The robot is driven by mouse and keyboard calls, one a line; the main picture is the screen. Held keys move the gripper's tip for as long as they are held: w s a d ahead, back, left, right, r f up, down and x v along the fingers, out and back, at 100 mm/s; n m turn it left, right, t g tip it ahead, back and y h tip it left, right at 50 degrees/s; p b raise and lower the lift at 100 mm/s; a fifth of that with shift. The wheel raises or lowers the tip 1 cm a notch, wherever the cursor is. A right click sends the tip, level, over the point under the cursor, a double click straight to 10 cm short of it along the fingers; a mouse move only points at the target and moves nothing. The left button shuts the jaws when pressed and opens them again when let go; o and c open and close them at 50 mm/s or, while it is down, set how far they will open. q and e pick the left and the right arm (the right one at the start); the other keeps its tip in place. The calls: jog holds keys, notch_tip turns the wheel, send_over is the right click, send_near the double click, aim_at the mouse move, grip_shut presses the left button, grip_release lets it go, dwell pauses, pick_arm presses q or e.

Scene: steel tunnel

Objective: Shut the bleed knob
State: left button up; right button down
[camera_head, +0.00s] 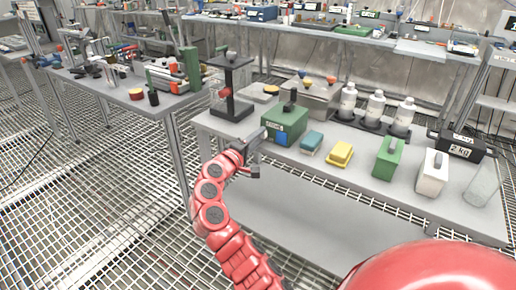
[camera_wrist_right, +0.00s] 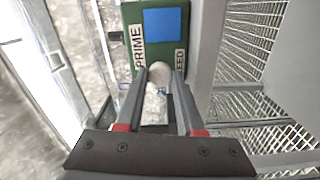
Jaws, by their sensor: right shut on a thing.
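The green box (camera_head: 287,121) stands on the grey bench, with a blue panel (camera_head: 282,138) on its near face. In the right wrist view the green box (camera_wrist_right: 130,14) shows the label PRIME on the left of its blue panel (camera_wrist_right: 162,24) and a partly hidden label ending in EED on the right. A pale round knob (camera_wrist_right: 160,71) sits between the fingertips of my right gripper (camera_wrist_right: 160,78), which is shut on it. In the head view my right gripper (camera_head: 256,148) reaches the box's near left side; the knob is hidden there. My left gripper is not in view.
A black stand (camera_head: 232,88) is left of the box. A blue block (camera_head: 311,141), a yellow block (camera_head: 340,153) and another green block (camera_head: 388,158) sit to its right. White bottles (camera_head: 375,106) stand behind. The grated floor (camera_head: 110,200) is open at left.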

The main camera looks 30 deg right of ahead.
jog(key=m+b, duration=0.4)
jog(key=b, duration=0.1)
jog(key=m+b, duration=0.2)
jog(key=shift+f, duration=0.4)
jog(key=shift+r+m+b, duration=0.25)
jog(key=shift+m+b, duration=1.55)
jog(key=c, duration=0.5)
grip_release()
jog(key=shift+r, duration=0.1)
jog(key=shift+s, duration=0.1)
jog(key=p+v, duration=0.3)
jog(key=v, duration=1.4)
jog(key=shift+a, duration=0.15)
